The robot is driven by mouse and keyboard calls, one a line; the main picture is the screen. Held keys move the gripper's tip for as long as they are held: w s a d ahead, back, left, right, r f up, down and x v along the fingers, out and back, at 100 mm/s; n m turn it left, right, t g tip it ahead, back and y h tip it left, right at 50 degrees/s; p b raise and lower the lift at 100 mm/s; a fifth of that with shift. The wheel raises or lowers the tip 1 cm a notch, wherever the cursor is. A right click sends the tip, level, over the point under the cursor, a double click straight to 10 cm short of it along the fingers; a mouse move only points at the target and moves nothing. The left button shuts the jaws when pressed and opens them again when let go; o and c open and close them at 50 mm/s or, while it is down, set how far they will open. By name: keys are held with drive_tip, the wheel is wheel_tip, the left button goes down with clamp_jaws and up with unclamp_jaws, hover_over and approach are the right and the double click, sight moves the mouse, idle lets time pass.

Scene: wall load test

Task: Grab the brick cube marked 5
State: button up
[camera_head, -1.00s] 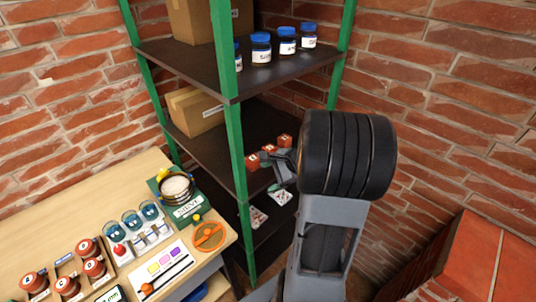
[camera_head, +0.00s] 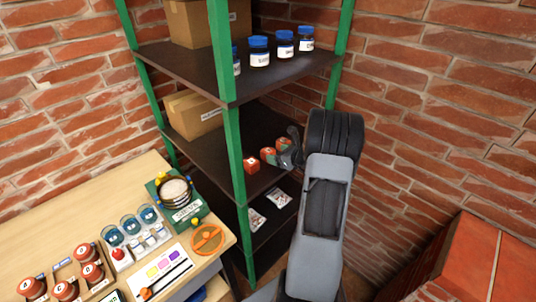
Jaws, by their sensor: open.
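Three small red-brown brick cubes stand in a row on the middle shelf: a near one (camera_head: 251,165), a middle one (camera_head: 268,154) and a far one (camera_head: 282,145). Each seems to carry a pale mark, too small to read, so I cannot tell which is marked 5. My gripper (camera_head: 283,154) is open at the right side of the row, close to the middle and far cubes. It partly covers the far cube. I cannot tell whether a finger touches a cube or whether one lies between the fingers.
Green posts (camera_head: 226,145) carry the dark shelves, one post in front of the row's left. Blue-lidded jars (camera_head: 259,50) stand on the shelf above, a cardboard box (camera_head: 193,115) behind left. White packets (camera_head: 279,198) lie below. A cluttered wooden table (camera_head: 140,180) stands left.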

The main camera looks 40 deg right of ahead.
sight(270, 151)
drive_tip(key=shift+p+x, duration=0.95)
drive_tip(key=shift+x, duration=2)
drive_tip(key=shift+r, duration=0.15)
drive_tip(key=shift+c, duration=0.2)
drive_tip(key=c, duration=1)
